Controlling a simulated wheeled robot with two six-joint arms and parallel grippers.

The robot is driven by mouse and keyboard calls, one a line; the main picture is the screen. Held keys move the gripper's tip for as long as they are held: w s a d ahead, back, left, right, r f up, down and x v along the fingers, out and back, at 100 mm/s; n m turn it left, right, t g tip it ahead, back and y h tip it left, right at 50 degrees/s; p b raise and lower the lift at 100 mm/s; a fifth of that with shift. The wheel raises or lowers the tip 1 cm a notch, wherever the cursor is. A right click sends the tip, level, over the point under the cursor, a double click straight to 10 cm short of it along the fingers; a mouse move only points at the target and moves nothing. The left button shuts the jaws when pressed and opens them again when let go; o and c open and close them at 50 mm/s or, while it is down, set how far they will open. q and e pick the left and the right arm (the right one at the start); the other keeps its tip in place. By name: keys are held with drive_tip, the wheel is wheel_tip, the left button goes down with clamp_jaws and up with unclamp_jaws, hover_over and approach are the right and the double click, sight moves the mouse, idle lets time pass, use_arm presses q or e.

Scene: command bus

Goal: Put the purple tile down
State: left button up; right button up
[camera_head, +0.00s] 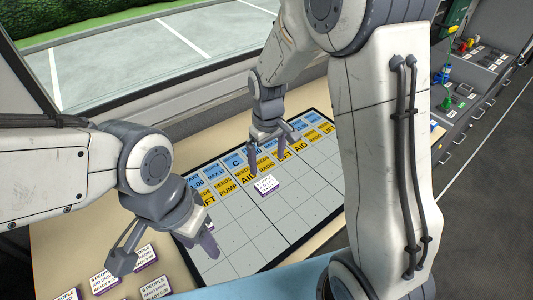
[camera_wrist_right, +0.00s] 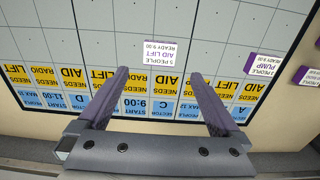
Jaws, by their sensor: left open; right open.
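A white tile with purple edges (camera_head: 266,185) lies flat on the gridded board (camera_head: 290,205), below the yellow cells. In the right wrist view the tile (camera_wrist_right: 162,54) reads "5 people, aid lift, ready 9:00" and lies in the column headed C, start 9:00. My right gripper (camera_head: 267,162) is open above the board, just behind the tile. In the wrist view its fingertips (camera_wrist_right: 158,74) are apart, with the tile just past them and clear of the fingers. My left gripper (camera_head: 165,252) is open and empty over the board's left edge.
Several similar purple-edged tiles (camera_head: 145,252) lie on the tan table left of the board. Another tile (camera_wrist_right: 262,64) marked "pump" lies by the board's edge in the wrist view. My right arm covers the board's right part. A console (camera_head: 465,75) stands at the far right.

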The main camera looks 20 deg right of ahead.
drive_tip(key=s+a+r+n, duration=0.1)
drive_tip(key=s+a+r, duration=0.1)
drive_tip(key=s, duration=0.5)
drive_tip(key=s+a+r+n, duration=0.1)
drive_tip(key=s+a+r, duration=0.2)
drive_tip(key=s, duration=0.5)
drive_tip(key=s+a+r+n+y, duration=0.1)
drive_tip(key=s+a+r, duration=0.2)
drive_tip(key=s, duration=0.4)
drive_tip(key=shift+s+a+r, duration=0.2)
drive_tip(key=shift+s+a, duration=0.05)
drive_tip(key=shift+s, duration=0.15)
